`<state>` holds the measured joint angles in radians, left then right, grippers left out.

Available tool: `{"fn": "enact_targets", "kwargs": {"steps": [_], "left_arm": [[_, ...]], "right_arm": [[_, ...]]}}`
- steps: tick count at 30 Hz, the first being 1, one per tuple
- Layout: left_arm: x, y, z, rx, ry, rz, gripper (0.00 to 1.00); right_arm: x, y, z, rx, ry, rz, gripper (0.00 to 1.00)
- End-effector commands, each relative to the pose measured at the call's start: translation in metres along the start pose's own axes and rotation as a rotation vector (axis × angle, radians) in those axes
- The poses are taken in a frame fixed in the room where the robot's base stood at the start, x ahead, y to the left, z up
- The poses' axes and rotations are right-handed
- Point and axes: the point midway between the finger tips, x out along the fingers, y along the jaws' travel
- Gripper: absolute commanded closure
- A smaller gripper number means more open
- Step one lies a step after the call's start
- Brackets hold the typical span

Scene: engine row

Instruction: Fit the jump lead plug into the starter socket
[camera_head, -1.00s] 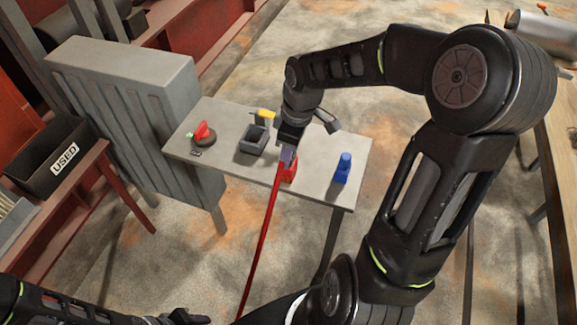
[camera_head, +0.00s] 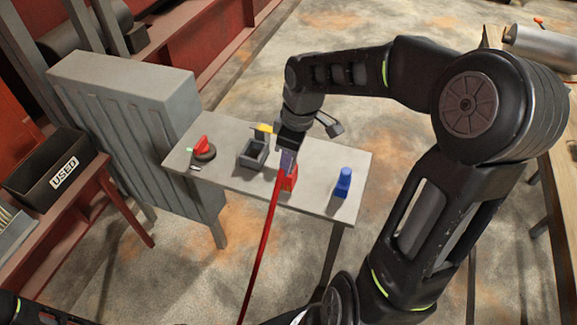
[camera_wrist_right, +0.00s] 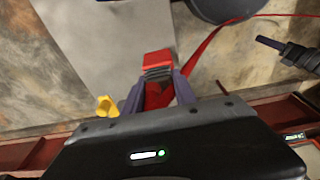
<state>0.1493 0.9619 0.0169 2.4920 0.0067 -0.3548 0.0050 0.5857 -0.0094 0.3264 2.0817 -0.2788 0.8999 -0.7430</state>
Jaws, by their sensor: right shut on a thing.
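The red jump lead plug (camera_head: 290,181) is held in my right gripper (camera_head: 288,163), over the front part of the small grey table. The plug (camera_wrist_right: 157,62) also shows in the right wrist view, red with dark ribs, between the two fingers. Its red lead (camera_head: 262,245) runs down toward my body. An open dark grey box (camera_head: 253,155) with a yellow flap (camera_head: 264,128), perhaps the starter socket, stands left of the gripper. The plug is apart from it. A dark jointed part at the right of the wrist view (camera_wrist_right: 288,52) looks like my left gripper; its jaws are unclear.
A blue piece (camera_head: 343,183) stands on the table (camera_head: 225,131) at the right. A red rotary switch (camera_head: 203,149) sits at the left. A grey ribbed cabinet (camera_head: 135,130) and a black bin marked USED (camera_head: 48,166) stand farther left.

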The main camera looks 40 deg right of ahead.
Motion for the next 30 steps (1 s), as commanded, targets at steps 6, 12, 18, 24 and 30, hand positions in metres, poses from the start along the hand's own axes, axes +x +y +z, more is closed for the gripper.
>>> {"fn": "enact_targets", "kwargs": {"steps": [6, 12, 18, 24, 30], "left_arm": [[0.005, -0.001, -0.001, 0.001, 0.001, 0.002, 0.54], [0.007, -0.002, -0.001, 0.002, 0.002, 0.003, 0.54], [0.006, -0.002, -0.001, 0.002, 0.002, 0.003, 0.54], [0.006, -0.002, -0.001, 0.002, 0.002, 0.003, 0.54], [0.006, -0.002, -0.001, 0.002, 0.002, 0.003, 0.54]], "right_arm": [[-0.042, 0.001, -0.008, -0.001, 0.006, 0.006, 1.00], [-0.067, 0.001, -0.011, -0.001, 0.003, 0.003, 1.00], [-0.071, 0.000, -0.011, -0.001, 0.003, 0.002, 1.00], [-0.071, 0.000, -0.011, -0.001, 0.003, 0.002, 1.00], [-0.070, 0.000, -0.011, -0.001, 0.003, 0.002, 1.00]]}}
